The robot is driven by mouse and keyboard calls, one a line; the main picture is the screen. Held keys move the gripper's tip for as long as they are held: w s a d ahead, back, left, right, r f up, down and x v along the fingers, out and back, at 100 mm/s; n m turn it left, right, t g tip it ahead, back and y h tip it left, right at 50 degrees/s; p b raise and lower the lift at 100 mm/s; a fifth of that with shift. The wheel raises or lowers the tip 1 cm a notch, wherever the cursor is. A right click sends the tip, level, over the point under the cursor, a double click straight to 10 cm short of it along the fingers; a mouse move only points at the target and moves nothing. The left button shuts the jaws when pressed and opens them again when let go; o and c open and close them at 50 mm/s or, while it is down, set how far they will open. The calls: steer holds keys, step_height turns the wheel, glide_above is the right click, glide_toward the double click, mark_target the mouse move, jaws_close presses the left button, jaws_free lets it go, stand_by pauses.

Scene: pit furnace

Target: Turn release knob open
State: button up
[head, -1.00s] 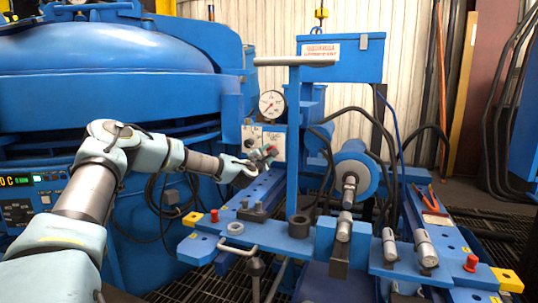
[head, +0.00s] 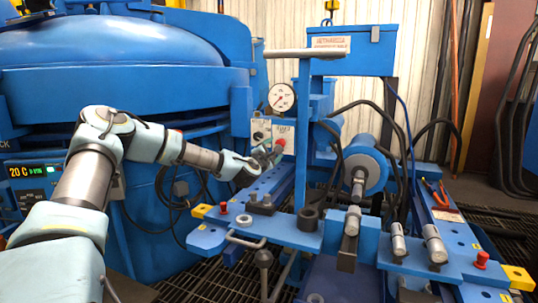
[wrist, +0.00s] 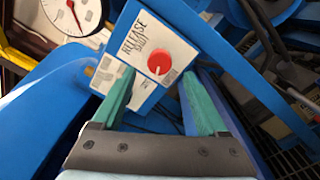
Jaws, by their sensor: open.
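The release knob (wrist: 159,61) is a round red knob with a pale pointer line on its face. It sits on a white panel (wrist: 150,38) lettered "RELEASE". My gripper (wrist: 157,84) is open, its two teal fingers spread wide. In the wrist view the knob shows between and just beyond the fingertips, with nothing held. In the head view my gripper (head: 267,158) is beside the lower part of the small control panel (head: 261,129). The knob is small there, and contact with it cannot be told.
A pressure gauge (head: 281,97) sits above the panel. A blue upright post (head: 301,150) with a grey crossbar stands close at right. The large blue furnace (head: 120,60) fills the left. Black cables (head: 183,190) hang below my forearm.

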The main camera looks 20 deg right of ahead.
steer(key=v, duration=0.6)
steer(key=shift+s+a, duration=0.25)
